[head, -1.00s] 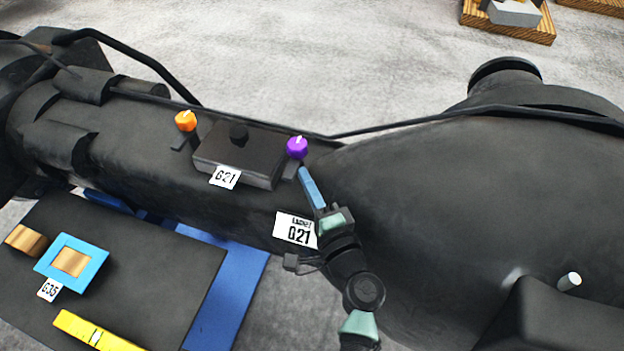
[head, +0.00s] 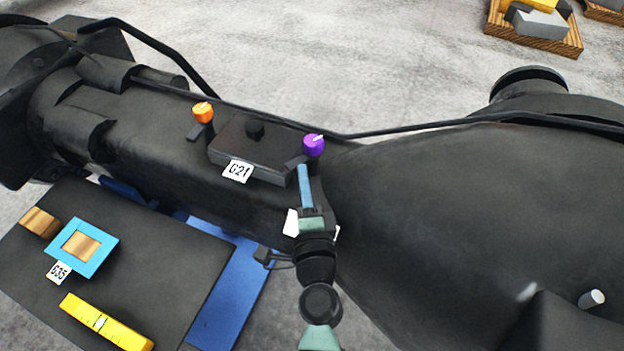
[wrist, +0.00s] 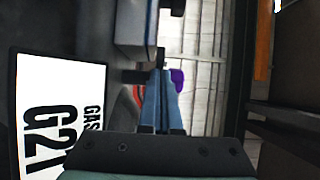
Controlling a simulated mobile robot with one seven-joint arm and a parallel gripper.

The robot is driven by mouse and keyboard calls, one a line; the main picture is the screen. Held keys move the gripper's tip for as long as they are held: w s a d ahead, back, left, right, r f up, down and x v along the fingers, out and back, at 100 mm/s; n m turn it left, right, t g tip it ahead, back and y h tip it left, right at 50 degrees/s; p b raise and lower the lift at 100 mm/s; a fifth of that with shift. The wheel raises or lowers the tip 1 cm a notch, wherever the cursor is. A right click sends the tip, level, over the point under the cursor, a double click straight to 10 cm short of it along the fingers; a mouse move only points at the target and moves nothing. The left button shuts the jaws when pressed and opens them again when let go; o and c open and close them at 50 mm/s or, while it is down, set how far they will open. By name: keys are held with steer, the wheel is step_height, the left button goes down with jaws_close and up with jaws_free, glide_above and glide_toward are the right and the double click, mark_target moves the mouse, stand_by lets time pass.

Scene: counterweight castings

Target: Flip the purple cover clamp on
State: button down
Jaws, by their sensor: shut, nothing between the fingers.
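The purple cover clamp (head: 314,146) has a round purple knob with a pale mark on top. It stands at the right end of a dark box-like cover (head: 248,146) on the black casting. My gripper (head: 303,168), with blue fingers, is shut and empty. Its tips are just below and slightly left of the purple knob in the head view; contact cannot be told. In the wrist view the purple knob (wrist: 178,78) shows partly behind the right side of the fingers (wrist: 159,75). The clamp's lower part is hard to make out.
An orange knob (head: 203,112) stands at the cover's left end. A G21 label (head: 238,171) is on the cover's front. A black pipe (head: 440,124) runs behind. A dark table (head: 150,262) with a blue frame (head: 104,249) and yellow level (head: 105,322) is at lower left.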

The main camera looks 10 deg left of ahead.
steer(key=shift+w+a, duration=0.15)
steer(key=shift+a, duration=0.65)
stand_by(0.4)
